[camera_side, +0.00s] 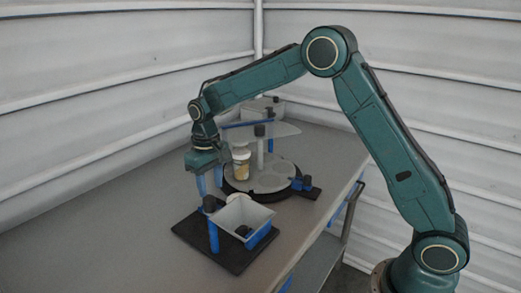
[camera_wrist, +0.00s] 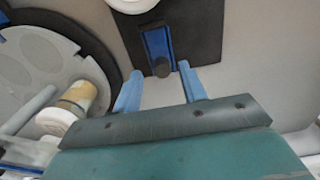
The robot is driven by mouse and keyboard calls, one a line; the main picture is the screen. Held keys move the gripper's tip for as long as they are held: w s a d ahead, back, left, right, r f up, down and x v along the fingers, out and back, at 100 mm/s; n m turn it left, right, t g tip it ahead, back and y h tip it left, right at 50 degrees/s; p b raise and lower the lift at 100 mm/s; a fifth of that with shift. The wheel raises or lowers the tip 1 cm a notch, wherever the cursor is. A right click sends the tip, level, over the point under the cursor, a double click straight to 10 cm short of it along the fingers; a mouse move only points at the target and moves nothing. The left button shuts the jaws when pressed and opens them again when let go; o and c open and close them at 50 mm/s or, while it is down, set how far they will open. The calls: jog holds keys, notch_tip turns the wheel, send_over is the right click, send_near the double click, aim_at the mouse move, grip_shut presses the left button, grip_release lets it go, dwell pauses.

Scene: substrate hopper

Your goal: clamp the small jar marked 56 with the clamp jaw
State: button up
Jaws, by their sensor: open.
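A small jar with a white top and a yellowish label (camera_side: 240,164) stands on the round grey turntable (camera_side: 268,178). In the wrist view the jar (camera_wrist: 77,98) shows at the left, seen from above at a slant, with a white end. Its number is too small to read. My gripper (camera_side: 207,185) hangs just left of the jar in the side view, fingers down. In the wrist view the two light blue fingers of my gripper (camera_wrist: 160,69) are spread apart with nothing between them. The jar is outside the fingers, to their left.
A white bin (camera_side: 243,218) with a blue side stands on a black base plate (camera_side: 197,229) in front. A blue bracket with a dark knob (camera_wrist: 160,50) lies beyond the fingertips in the wrist view. A translucent sheet (camera_side: 270,132) stands over the turntable. The table's left is clear.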

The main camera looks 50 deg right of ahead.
jog(key=shift+w, duration=0.8)
jog(key=shift+w+f, duration=0.1)
jog(key=shift+f, duration=2.4)
jog(key=c, duration=0.7)
jog(key=shift+o, duration=0.2)
